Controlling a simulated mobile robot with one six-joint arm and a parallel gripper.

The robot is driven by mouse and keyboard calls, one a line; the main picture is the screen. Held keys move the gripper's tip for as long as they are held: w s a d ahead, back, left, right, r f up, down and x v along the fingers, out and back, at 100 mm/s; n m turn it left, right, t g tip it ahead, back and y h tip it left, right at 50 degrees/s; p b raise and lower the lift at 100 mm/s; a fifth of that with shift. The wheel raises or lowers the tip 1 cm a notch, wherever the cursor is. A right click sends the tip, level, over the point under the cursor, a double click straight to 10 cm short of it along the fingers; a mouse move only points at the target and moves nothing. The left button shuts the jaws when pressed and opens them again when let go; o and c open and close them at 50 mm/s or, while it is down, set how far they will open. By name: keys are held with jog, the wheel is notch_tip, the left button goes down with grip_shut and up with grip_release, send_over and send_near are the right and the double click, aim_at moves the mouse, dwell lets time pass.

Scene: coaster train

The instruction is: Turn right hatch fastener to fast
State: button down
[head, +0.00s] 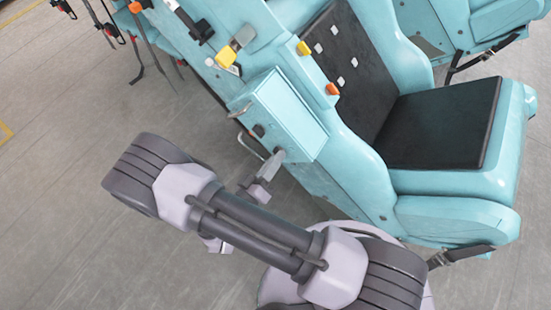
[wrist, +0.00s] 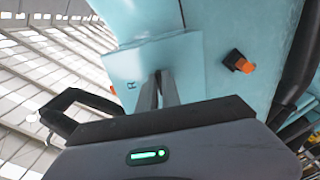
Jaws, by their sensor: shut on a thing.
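My gripper (head: 277,156) reaches the lower edge of the hatch. In the wrist view my two dark fingers (wrist: 160,88) are close together against the plate. They are shut on the right hatch fastener, which they mostly hide, so its angle cannot be told.
A dark knob (head: 258,130) and a bent metal handle (head: 250,146) are left of my gripper. An orange button (wrist: 238,61) is on the turquoise body. A black-padded seat (head: 440,125) is at the right. Grey floor (head: 60,230) is clear at the left.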

dwell(0.3)
jog(key=c, duration=1.5)
grip_release()
jog(key=shift+c, duration=0.2)
jog(key=p+v, duration=0.2)
jog(key=v, duration=1.5)
jog(key=shift+s+a+r+p, duration=0.15)
jog(key=shift+a+p, duration=0.05)
jog(key=shift+p, duration=0.2)
